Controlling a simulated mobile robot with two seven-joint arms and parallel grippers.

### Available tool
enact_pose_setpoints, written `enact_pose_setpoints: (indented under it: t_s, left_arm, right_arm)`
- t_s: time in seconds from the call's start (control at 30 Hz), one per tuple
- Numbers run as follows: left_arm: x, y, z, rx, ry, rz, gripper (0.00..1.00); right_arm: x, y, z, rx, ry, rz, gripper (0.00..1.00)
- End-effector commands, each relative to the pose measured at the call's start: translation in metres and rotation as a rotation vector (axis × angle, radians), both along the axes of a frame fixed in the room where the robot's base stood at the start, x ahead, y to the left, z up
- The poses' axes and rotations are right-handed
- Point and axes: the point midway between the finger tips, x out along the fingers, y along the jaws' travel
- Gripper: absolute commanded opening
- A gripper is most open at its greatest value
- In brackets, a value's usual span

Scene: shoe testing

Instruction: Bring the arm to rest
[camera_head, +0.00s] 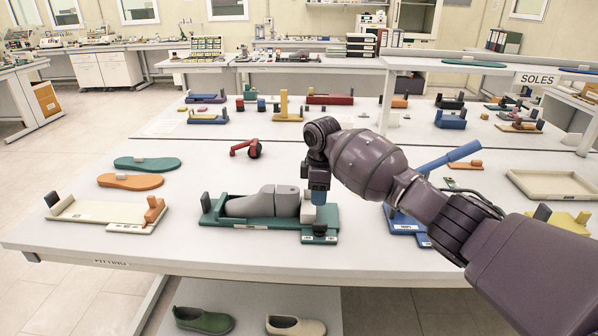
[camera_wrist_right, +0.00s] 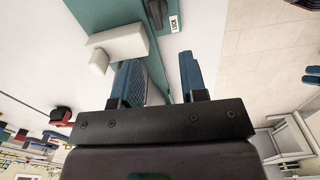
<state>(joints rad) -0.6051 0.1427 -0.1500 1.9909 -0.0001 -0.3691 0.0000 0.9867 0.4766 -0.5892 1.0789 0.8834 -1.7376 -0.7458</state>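My right arm reaches in from the right in the head view. Its gripper (camera_head: 319,198) points down over the right end of a green fixture (camera_head: 212,216) that holds a grey foot-shaped form (camera_head: 262,202). In the right wrist view the gripper (camera_wrist_right: 160,66) has its two blue fingers apart, with nothing held between them. A white block (camera_wrist_right: 120,42) on the fixture is beside the left finger; I cannot tell if they touch. A dark knob (camera_wrist_right: 155,12) by a LOCK label lies past the fingertips. My left gripper is not in view.
A blue fixture with a raised lever (camera_head: 450,158) stands to the right, behind my arm. A cream fixture (camera_head: 100,211) and two soles, green (camera_head: 147,164) and orange (camera_head: 130,181), are at left. A red-handled tool (camera_head: 248,148) lies behind. Shoes (camera_head: 203,320) sit on a lower shelf.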

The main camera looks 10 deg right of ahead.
Motion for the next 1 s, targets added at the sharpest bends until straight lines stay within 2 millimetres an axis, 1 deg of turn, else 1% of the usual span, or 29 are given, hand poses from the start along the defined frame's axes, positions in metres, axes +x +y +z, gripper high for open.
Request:
enact_pose_setpoints:
  t_s: [0.1, 0.17, 0.27, 0.33, 0.4, 0.47, 0.53, 0.6, 0.73, 0.87, 1.0]
  left_arm:
    - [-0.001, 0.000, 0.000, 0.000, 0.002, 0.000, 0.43]
    - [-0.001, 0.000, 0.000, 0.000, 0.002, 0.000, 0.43]
    - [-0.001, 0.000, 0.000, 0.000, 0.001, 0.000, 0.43]
    - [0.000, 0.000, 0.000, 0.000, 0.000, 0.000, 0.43]
    - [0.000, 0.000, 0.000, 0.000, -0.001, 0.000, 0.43]
    - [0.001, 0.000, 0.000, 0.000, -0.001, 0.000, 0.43]
    - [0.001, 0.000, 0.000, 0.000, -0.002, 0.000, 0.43]
    - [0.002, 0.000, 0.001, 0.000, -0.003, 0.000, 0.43]
    - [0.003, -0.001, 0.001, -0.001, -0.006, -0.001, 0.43]
    - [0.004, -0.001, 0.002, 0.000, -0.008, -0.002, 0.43]
    - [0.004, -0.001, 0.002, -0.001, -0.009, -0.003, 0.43]
  right_arm:
    - [0.015, 0.005, 0.002, 0.030, -0.096, -0.080, 0.39]
    - [0.027, 0.012, 0.009, 0.051, -0.187, -0.116, 0.39]
    - [0.049, 0.027, 0.032, 0.109, -0.367, -0.165, 0.39]
    - [0.060, 0.042, 0.053, 0.164, -0.487, -0.187, 0.39]
    - [0.066, 0.055, 0.064, 0.226, -0.587, -0.206, 0.39]
    - [0.067, 0.064, 0.069, 0.285, -0.662, -0.224, 0.39]
    - [0.065, 0.074, 0.070, 0.361, -0.744, -0.247, 0.39]
    - [0.058, 0.081, 0.067, 0.443, -0.815, -0.274, 0.39]
    - [0.040, 0.086, 0.055, 0.580, -0.916, -0.328, 0.39]
    - [0.015, 0.082, 0.038, 0.696, -0.990, -0.386, 0.39]
    - [-0.016, 0.071, 0.018, 0.790, -1.048, -0.452, 0.39]
